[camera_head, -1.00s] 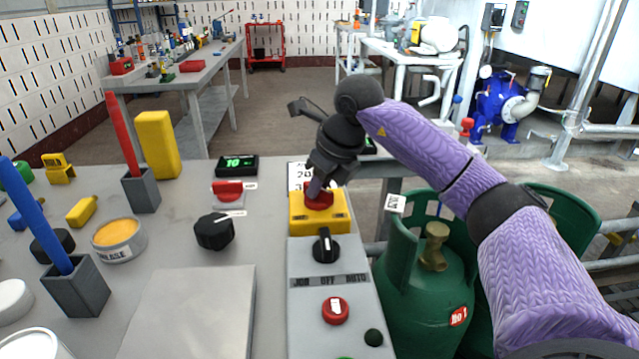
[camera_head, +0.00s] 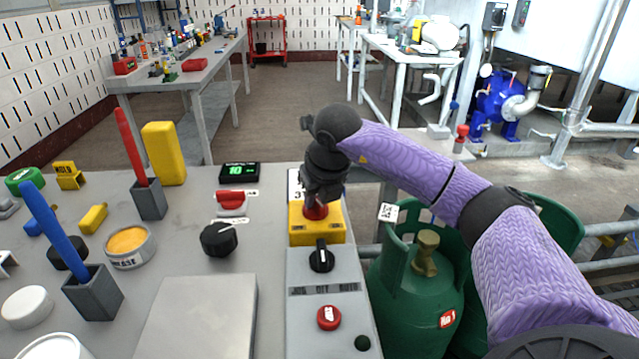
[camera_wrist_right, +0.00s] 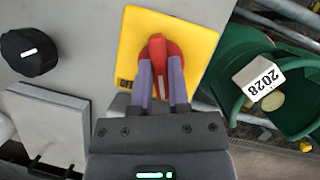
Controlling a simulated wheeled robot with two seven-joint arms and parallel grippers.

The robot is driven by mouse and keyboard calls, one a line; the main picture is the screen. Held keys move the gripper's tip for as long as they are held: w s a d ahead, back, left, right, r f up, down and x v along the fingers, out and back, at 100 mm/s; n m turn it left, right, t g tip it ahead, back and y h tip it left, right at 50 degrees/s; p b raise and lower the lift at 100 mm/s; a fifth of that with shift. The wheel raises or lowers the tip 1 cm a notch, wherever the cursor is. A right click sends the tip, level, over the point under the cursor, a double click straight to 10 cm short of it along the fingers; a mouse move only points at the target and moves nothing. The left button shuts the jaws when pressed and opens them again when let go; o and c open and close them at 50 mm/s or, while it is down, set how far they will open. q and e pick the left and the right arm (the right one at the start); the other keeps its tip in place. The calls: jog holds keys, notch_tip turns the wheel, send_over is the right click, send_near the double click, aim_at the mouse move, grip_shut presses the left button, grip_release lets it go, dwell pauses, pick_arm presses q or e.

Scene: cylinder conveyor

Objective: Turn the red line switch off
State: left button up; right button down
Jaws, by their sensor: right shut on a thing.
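The red switch handle (camera_head: 316,213) stands on a yellow box (camera_head: 331,233) at the far end of the grey control panel. My right gripper (camera_head: 316,203) reaches down onto it from above. In the right wrist view, the two purple fingers of my right gripper (camera_wrist_right: 161,76) are shut on the red handle (camera_wrist_right: 157,47), one on each side. The handle's pale stripe runs roughly along the line of the fingers, across the yellow plate (camera_wrist_right: 132,40). My wrist hides part of the handle in the head view. My left gripper is not in view.
A black selector knob (camera_head: 321,257) and a red button (camera_head: 329,317) sit nearer on the panel. A separate red switch (camera_head: 231,201) and a black dial (camera_head: 219,239) are to the left. Green gas cylinders (camera_head: 417,300) stand right of the panel, under my right arm.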

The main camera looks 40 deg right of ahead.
jog(key=m+p, duration=0.1)
jog(key=m+h+p, duration=0.1)
jog(key=shift+a+r+m, duration=0.1)
jog(key=shift+r+m, duration=0.2)
jog(key=shift+m, duration=0.1)
jog(key=m+g+h+p, duration=0.1)
jog(key=m+p, duration=0.1)
jog(key=shift+w+m, duration=0.1)
jog(key=shift+m, duration=0.3)
jog(key=m+g+p, duration=0.1)
jog(key=m+p, duration=0.1)
jog(key=m, duration=0.1)
jog(key=shift+f+m+h, duration=0.1)
jog(key=shift+m+h, duration=0.2)
jog(key=shift+w+m+g+p, duration=0.1)
jog(key=shift+m+g+p, duration=0.35)
jog(key=shift+m, duration=0.65)
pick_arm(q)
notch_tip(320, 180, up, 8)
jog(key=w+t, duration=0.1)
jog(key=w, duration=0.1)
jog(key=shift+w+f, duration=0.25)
pick_arm(e)
jog(key=shift+f+m+g+h, duration=0.1)
jog(key=shift+m+g+h, duration=0.25)
jog(key=shift+m, duration=0.45)
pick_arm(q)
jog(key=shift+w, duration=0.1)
pick_arm(e)
jog(key=shift+m, duration=0.3)
